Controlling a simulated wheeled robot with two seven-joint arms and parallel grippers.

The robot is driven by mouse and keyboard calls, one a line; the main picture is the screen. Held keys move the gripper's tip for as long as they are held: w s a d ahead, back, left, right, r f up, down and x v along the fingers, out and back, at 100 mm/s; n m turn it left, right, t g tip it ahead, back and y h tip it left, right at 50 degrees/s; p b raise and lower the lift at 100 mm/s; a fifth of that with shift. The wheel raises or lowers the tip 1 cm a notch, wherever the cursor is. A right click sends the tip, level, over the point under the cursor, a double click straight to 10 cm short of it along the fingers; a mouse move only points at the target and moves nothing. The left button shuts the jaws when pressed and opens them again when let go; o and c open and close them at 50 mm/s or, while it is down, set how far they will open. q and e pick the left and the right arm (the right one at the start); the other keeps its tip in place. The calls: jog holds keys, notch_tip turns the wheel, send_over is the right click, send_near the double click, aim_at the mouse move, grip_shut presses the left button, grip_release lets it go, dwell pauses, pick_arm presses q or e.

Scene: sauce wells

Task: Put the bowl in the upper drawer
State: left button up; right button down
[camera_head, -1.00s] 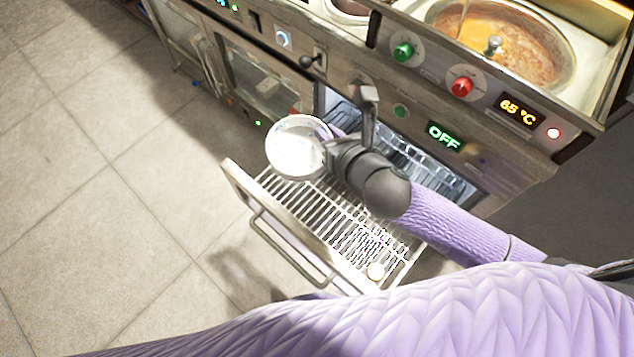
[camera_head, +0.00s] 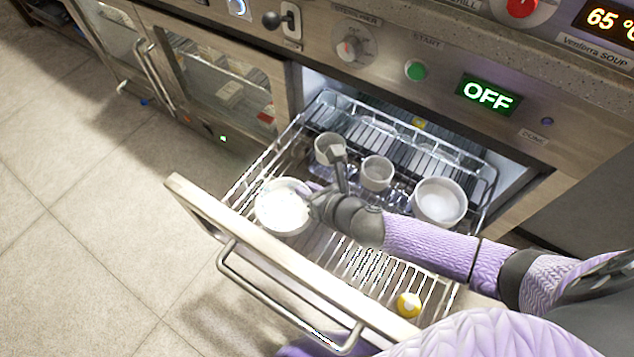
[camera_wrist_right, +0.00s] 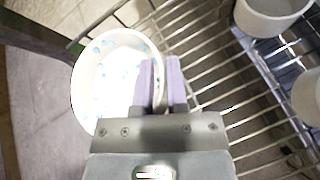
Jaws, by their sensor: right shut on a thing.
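A white bowl (camera_head: 281,209) with small bluish spots inside is over the front left part of the pulled-out drawer (camera_head: 200,207). My right gripper (camera_head: 308,194) is shut on the bowl's rim at its right side. In the right wrist view, the purple fingers (camera_wrist_right: 163,82) pinch the rim of the bowl (camera_wrist_right: 105,85), with the wire rack beneath. I cannot tell whether the bowl touches the rack. My left gripper is not in view.
Inside the drawer are two small cups (camera_head: 376,174) (camera_head: 328,147) and another white bowl (camera_head: 439,202) toward the back. A yellow round item (camera_head: 408,305) lies at the front right. The wire rack (camera_head: 365,270) between is mostly bare. The counter front with an OFF display (camera_head: 488,95) rises behind.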

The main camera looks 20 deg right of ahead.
notch_tip(320, 180, down, 4)
jog(key=shift+s+f+b, duration=0.1)
jog(key=shift+f+b, duration=0.15)
jog(key=shift+b, duration=1)
jog(key=shift+r, duration=0.3)
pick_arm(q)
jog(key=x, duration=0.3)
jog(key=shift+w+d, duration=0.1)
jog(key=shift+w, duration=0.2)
pick_arm(e)
jog(key=c, duration=0.6)
grip_release()
jog(key=shift+f, duration=0.1)
jog(key=shift+c, duration=0.2)
jog(key=shift+r+p, duration=0.35)
jog(key=shift+p, duration=0.1)
pick_arm(q)
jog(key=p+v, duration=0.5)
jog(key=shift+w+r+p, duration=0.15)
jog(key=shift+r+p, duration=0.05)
jog(key=shift+p, duration=0.2)
pick_arm(e)
jog(key=v, duration=1.1)
jog(key=shift+s+d, duration=0.2)
jog(key=shift+s, duration=0.15)
